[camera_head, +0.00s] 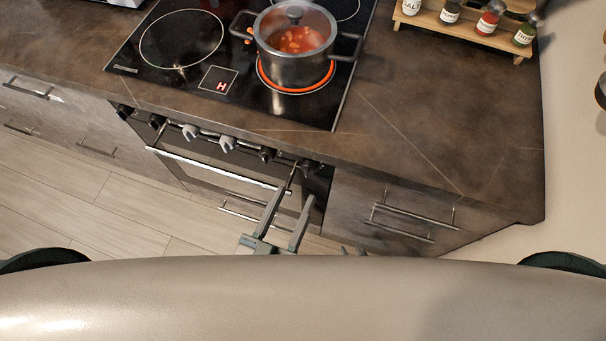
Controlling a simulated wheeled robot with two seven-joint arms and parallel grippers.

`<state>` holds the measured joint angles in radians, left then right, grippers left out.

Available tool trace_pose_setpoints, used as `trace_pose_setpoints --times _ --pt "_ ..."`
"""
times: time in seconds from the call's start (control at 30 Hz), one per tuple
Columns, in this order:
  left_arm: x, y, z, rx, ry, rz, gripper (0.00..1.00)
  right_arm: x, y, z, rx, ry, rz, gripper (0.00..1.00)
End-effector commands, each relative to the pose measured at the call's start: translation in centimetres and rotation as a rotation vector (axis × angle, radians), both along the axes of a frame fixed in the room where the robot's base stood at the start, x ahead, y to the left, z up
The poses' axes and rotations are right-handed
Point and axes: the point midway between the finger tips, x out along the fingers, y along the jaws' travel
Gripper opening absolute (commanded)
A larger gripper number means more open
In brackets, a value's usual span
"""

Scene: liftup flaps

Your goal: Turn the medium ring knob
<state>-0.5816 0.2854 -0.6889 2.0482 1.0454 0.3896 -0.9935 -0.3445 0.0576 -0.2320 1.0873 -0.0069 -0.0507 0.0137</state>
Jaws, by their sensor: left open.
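A row of knobs runs along the front of the stove, with dark knobs at the left end (124,112), two pale knobs (190,131) (226,143) in the middle, and dark knobs (267,155) (308,168) at the right. I cannot tell which one is the medium ring knob. My left gripper (302,182) is open, its two grey fingers pointing up toward the rightmost knob. One fingertip lies close to that knob; contact is unclear.
A steel pot (295,55) with a glass lid and orange-red food stands on a glowing ring of the black cooktop (200,60). An oven handle (215,167) runs below the knobs. Drawer handles (412,217) lie to the right. A spice rack (470,35) stands on the counter.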

Motion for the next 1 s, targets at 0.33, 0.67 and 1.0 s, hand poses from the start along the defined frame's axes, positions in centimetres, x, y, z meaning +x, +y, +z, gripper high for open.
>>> trace_pose_setpoints --times 0.33,0.67,1.0 --pt "4.7 -1.9 0.1 0.000 -0.001 0.000 0.47 -3.0 -1.3 -1.4 -0.027 0.084 0.000 0.30" --pt "5.7 -2.3 0.0 0.000 0.000 0.000 0.47 -3.7 -1.7 -1.8 -0.034 0.102 -0.001 0.30" --pt "5.7 -2.3 0.0 0.000 0.000 0.000 0.05 -3.7 -1.7 -1.8 -0.035 0.103 -0.002 0.30"
